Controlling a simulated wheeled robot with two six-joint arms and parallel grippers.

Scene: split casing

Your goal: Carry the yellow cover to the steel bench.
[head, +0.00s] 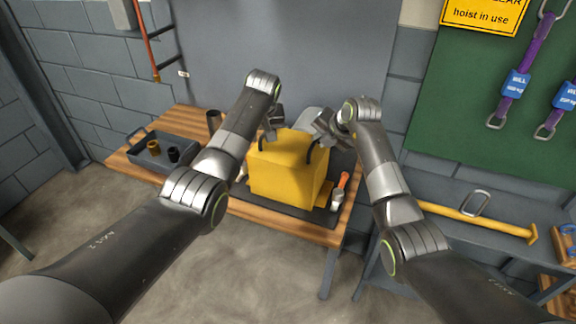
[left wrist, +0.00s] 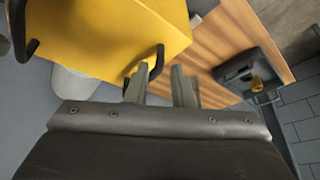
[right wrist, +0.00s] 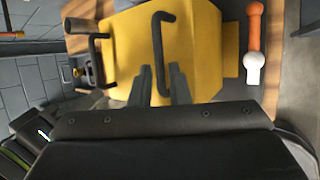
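The yellow cover (head: 280,172) is a boxy shell with black bar handles, standing on a dark mat (head: 246,197) on the wooden bench. My left gripper (head: 272,128) is at the cover's upper left. My right gripper (head: 322,138) is at the upper right. In the right wrist view its fingers (right wrist: 160,68) are apart, with another handle (right wrist: 162,40) lying between them and gaps on both sides. The steel bench (head: 430,190) stands at the right.
A yellow bar (head: 480,222) and a metal ring (head: 475,203) lie on the steel bench. A grey tray (head: 178,166) with small cups sits on the wooden bench (head: 120,160) at left. An orange-handled tool (head: 341,186) lies close to the cover's right side.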

